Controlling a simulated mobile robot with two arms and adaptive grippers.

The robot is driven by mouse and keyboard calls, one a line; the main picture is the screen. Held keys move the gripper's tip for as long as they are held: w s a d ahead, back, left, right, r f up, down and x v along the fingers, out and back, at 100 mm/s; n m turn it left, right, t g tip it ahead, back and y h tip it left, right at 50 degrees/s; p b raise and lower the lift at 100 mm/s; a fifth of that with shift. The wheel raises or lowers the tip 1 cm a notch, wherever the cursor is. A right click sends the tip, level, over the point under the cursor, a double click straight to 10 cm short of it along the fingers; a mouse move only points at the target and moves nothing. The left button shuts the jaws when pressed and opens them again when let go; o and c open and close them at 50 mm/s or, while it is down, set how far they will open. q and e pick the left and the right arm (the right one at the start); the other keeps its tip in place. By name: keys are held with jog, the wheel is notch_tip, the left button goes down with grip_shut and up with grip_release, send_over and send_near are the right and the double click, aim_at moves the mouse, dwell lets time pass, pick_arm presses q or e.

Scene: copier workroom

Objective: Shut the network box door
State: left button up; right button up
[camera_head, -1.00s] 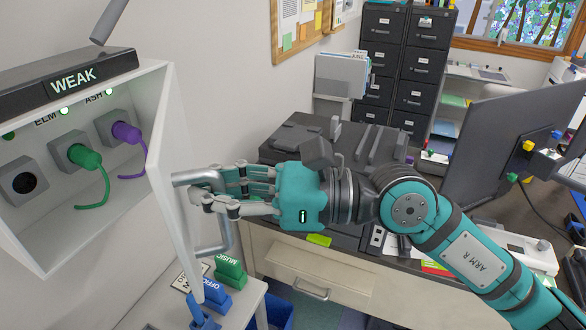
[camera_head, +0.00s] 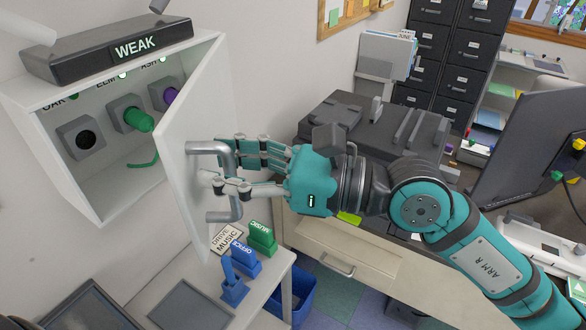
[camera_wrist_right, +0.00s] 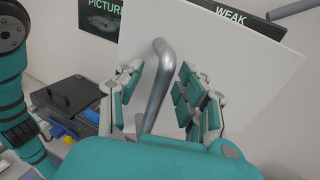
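The network box (camera_head: 62,168) is a white wall box under a black bar marked WEAK. Its white door (camera_head: 188,115) stands open, swung out from the box's right side toward me. A grey bar handle (camera_head: 222,217) is on the door's outer face; it also shows in the right wrist view (camera_wrist_right: 161,75). My right gripper (camera_head: 228,168) is at the handle. In the right wrist view its fingers (camera_wrist_right: 158,95) are spread, with the bar between them and gaps on both sides. The door hides part of the box's right inside. My left gripper is not in view.
Inside the box are a dark socket (camera_head: 86,139), a green plug (camera_head: 137,119) and a partly hidden purple plug (camera_head: 170,95). Below the door, blue (camera_head: 243,262) and green (camera_head: 262,237) labelled blocks stand on a white table. A copier (camera_head: 330,115) stands behind my right arm.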

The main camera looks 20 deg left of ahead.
jog(key=w+d, duration=0.1)
jog(key=d, duration=1)
jog(key=shift+w+d, duration=0.3)
jog(key=shift+w, duration=0.1)
